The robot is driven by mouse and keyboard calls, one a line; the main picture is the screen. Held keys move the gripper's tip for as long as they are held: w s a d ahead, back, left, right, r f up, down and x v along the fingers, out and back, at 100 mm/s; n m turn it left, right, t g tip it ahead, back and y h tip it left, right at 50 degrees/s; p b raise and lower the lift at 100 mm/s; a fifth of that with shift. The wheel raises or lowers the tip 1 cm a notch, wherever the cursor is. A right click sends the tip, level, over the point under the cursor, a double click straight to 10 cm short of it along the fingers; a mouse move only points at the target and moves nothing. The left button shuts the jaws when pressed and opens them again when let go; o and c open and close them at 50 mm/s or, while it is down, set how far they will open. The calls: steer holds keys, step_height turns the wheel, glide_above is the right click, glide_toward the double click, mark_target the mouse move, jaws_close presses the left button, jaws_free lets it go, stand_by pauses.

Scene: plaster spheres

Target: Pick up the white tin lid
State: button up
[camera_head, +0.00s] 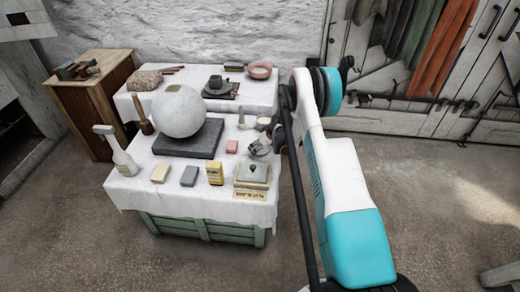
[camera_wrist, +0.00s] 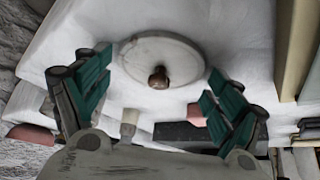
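A round off-white lid (camera_wrist: 135,55) with a small brown knob (camera_wrist: 158,78) at its middle shows in the wrist view, lying on white cloth. It looks like the white tin lid. My gripper (camera_wrist: 160,88) is open, with its green-padded fingers apart on the left and right of the lid's near part. I see nothing held between them. In the head view my gripper (camera_head: 260,147) is low over the right side of the front table. I cannot make out the lid there; the gripper may hide it.
The cloth-covered front table (camera_head: 130,192) holds a large plaster sphere (camera_head: 179,111) on a dark slab (camera_head: 190,148). Small blocks, a yellow box (camera_head: 215,173) and a lidded box (camera_head: 252,174) stand along its front. A second table (camera_head: 200,102) is behind. Floor at right is clear.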

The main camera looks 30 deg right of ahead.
steer(key=shift+c, duration=1.2)
steer(key=shift+r, duration=0.1)
